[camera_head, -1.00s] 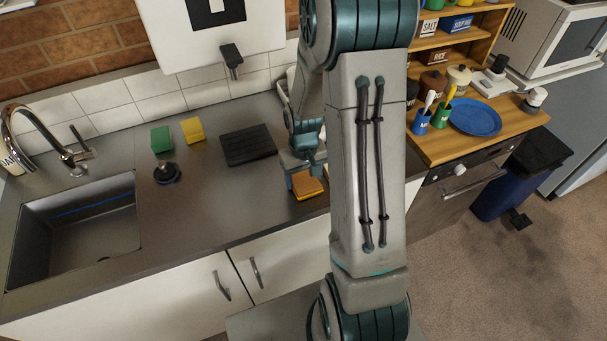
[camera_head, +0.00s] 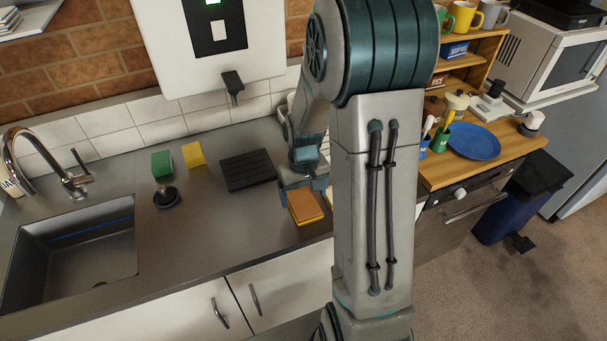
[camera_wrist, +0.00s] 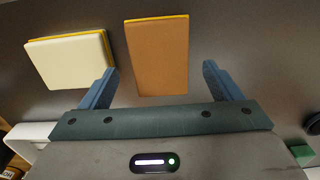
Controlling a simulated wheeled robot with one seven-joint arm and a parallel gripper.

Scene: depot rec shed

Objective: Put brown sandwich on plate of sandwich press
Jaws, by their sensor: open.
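The brown sandwich (camera_head: 305,206), a flat brown slab with a yellow edge, lies on the grey counter. In the wrist view the brown sandwich (camera_wrist: 158,55) has its near end between the fingers, with a gap on each side. My gripper (camera_wrist: 161,72) is open and empty; in the head view my gripper (camera_head: 307,184) is at the sandwich's far end, partly hidden by my arm. A dark ribbed slab (camera_head: 248,169) lies to the left; it may be the plate of the sandwich press, but I cannot tell.
A pale sandwich-like slab (camera_wrist: 70,60) lies left of the brown one in the wrist view. A green block (camera_head: 162,164), a yellow block (camera_head: 194,154) and a black round object (camera_head: 167,197) stand near the sink (camera_head: 75,250). A blue plate (camera_head: 474,141) is on the wooden top at right.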

